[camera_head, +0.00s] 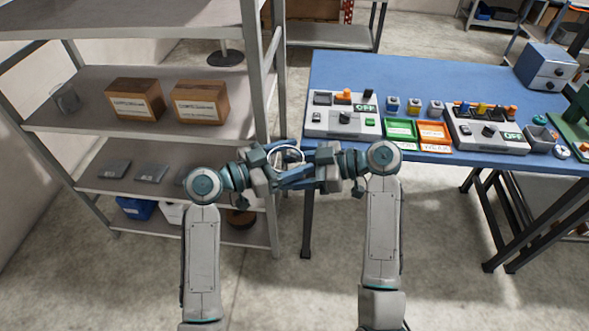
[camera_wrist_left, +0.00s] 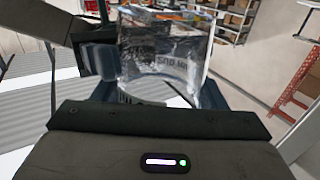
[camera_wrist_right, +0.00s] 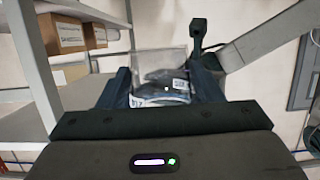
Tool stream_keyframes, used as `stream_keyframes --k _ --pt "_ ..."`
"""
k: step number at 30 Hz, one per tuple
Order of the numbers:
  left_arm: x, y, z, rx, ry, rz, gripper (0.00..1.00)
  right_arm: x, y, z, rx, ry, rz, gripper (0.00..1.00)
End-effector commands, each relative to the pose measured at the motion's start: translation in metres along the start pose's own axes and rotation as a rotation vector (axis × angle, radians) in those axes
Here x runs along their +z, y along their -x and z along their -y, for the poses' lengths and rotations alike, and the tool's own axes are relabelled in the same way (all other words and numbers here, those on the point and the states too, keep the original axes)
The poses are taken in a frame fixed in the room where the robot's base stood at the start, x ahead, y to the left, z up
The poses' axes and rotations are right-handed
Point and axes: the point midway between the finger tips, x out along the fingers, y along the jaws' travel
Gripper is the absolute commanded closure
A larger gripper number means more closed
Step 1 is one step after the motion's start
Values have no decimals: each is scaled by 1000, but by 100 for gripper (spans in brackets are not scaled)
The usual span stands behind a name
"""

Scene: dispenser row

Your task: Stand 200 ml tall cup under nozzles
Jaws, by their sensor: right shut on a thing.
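A clear, see-through cup (camera_head: 289,155) with printed marks is between my two grippers, in front of the shelf and table; it also shows in the left wrist view (camera_wrist_left: 165,48) and in the right wrist view (camera_wrist_right: 160,72). My right gripper (camera_head: 308,172) is shut on the cup, one finger on each side. My left gripper (camera_head: 270,173) faces it from the left, its fingers spread wide around the cup's sides. The cup's lower part is partly hidden by the grippers. I cannot make out any nozzles.
A metal shelf (camera_head: 95,148) at left holds cardboard boxes (camera_head: 201,102) and a grey cup (camera_head: 66,98). The blue table (camera_head: 420,75) at right carries two control panels (camera_head: 343,124), green and orange trays (camera_head: 399,128) and small containers. Its back left is clear.

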Motion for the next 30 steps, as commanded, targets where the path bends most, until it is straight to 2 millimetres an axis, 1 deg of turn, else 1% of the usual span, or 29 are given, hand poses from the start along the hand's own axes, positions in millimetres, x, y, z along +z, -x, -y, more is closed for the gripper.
stream_keyframes --k 1,3,15,18,20,23,30 --pt "0 0 1 -2 -1 0 26 0 0 1 -3 1 -1 62" --pt "0 0 1 -2 -1 0 12 0 0 1 -2 1 -1 62" --pt "0 0 -1 4 1 -1 12 -1 -1 0 1 -1 -2 62" --pt "0 4 -1 4 1 1 12 -1 -1 0 2 -1 -2 62" --pt "1 9 -1 3 0 3 12 -1 -1 0 2 -1 -2 62" --pt "2 22 0 1 -2 5 12 -1 0 0 1 -1 -2 62" --pt "2 63 0 -1 -4 7 12 0 0 0 0 0 -1 62"
